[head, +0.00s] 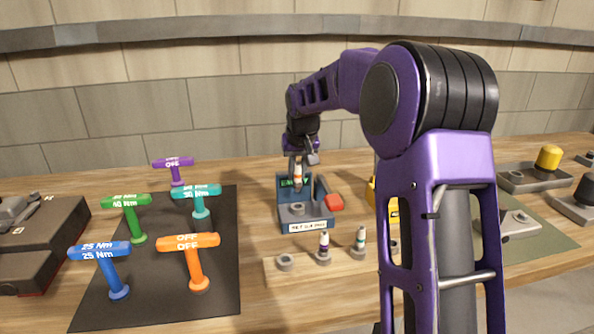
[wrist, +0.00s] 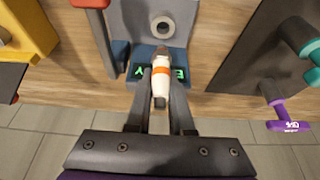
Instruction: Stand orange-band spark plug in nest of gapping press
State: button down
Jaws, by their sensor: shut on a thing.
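The orange-band spark plug (wrist: 161,74) is white with an orange ring and a dark metal end. My gripper (wrist: 160,80) is shut on it in the wrist view. In the head view the plug (head: 298,172) hangs below my gripper (head: 299,160), above the back part of the gapping press (head: 306,222). The press is blue and grey, with green lit letters at its back and a red-ended lever. Its nest (wrist: 163,27) is a round grey ring with a dark hole, and looks empty. The plug appears apart from the nest.
A wooden rack (head: 310,267) in front of the press holds a purple-band plug (head: 323,244), a teal-band plug (head: 360,240) and an empty ring (head: 285,262). Several coloured T-handles stand on a black mat (head: 160,285) at left. A yellow object (head: 377,200) is right of the press.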

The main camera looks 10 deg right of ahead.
jog(key=shift+f+b, duration=1.8)
jog(key=shift+f, duration=1.25)
jog(key=c, duration=0.7)
grip_release()
jog(key=shift+r, duration=0.15)
